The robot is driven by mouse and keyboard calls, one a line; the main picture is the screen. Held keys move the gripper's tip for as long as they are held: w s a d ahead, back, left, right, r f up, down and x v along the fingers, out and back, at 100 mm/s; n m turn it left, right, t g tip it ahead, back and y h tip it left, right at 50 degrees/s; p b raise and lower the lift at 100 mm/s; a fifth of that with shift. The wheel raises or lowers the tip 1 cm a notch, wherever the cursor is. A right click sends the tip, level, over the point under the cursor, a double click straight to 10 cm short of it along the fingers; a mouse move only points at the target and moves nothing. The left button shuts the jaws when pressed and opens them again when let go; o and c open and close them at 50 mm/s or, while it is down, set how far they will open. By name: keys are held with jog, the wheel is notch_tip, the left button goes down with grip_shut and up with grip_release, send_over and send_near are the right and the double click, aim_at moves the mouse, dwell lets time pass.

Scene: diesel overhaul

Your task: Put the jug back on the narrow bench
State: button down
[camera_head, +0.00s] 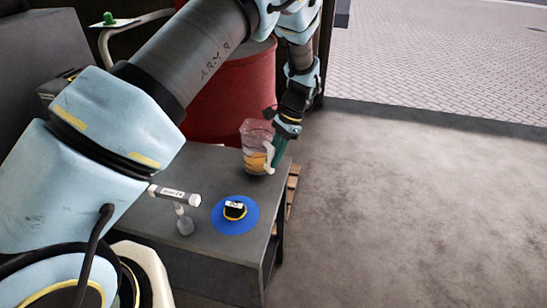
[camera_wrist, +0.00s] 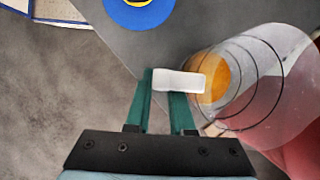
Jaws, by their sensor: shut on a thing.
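The clear jug (camera_head: 256,142), with amber liquid low inside, stands upright at the far right corner of the narrow grey bench (camera_head: 190,165). I cannot tell whether its base touches the bench top or is just above it. My gripper (camera_head: 277,150) is at the jug's right side with its green fingers shut on the pale handle. In the wrist view, the white handle (camera_wrist: 180,82) lies between the fingertips, and the jug (camera_wrist: 250,85) extends to the right. The fingers hide part of the handle.
A blue round mat (camera_head: 248,222) with a small black and yellow item (camera_head: 235,210) lies on the bench. A grey-white T-shaped tool (camera_head: 184,222) stands left of it. A red drum (camera_head: 235,90) is behind the bench. The floor to the right is clear.

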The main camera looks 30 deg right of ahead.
jog(key=shift+f, duration=0.65)
jog(key=shift+f, duration=0.15)
jog(key=c, duration=0.8)
grip_release()
jog(key=b+v, duration=0.4)
jog(key=v, duration=0.8)
